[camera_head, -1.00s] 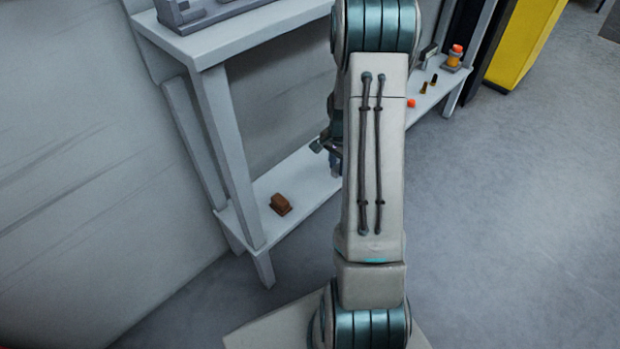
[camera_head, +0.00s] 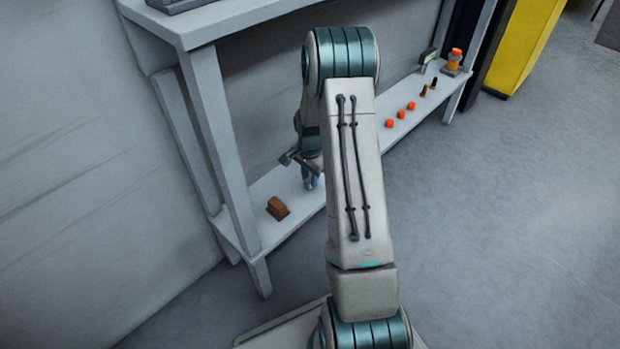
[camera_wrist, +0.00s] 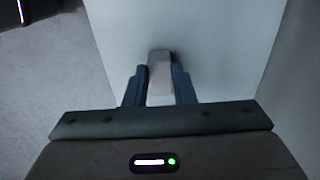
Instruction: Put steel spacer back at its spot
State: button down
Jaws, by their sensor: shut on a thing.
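My gripper (camera_wrist: 160,84) is shut on a pale grey block, the steel spacer (camera_wrist: 159,68), in the wrist view. The spacer sits between the two blue fingers, over a plain light shelf surface. I cannot tell whether it touches the shelf. In the head view my gripper (camera_head: 309,182) is small and low over the lower shelf (camera_head: 285,228), to the right of a brown block. The spacer cannot be made out in that view.
The brown block (camera_head: 278,208) stands on the shelf's near end. Several orange cubes (camera_head: 400,114), dark-and-brass pieces (camera_head: 428,87) and an orange-topped item (camera_head: 454,61) stand farther right. The upper shelf (camera_head: 215,28) overhangs, with a leg (camera_head: 218,150) at left.

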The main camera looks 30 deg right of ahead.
jog(key=c, duration=1.2)
grip_release()
jog(key=shift+f, duration=0.1)
notch_tip(320, 180, up, 12)
jog(key=r+p, duration=0.1)
jog(key=p, duration=0.4)
jog(key=s+a+r+n, duration=0.7)
jog(key=s+a+r, duration=0.3)
jog(key=s+r, duration=0.15)
jog(key=s+a+r+n, duration=0.2)
jog(key=s+n, duration=0.1)
jog(key=s, duration=0.3)
jog(key=s+a+r+n+t, duration=0.1)
jog(key=s+a+r+n, duration=0.1)
jog(key=s, duration=0.5)
jog(key=shift+s+a+r+n, duration=0.3)
jog(key=shift+a+n, duration=0.5)
jog(key=shift+n, duration=0.3)
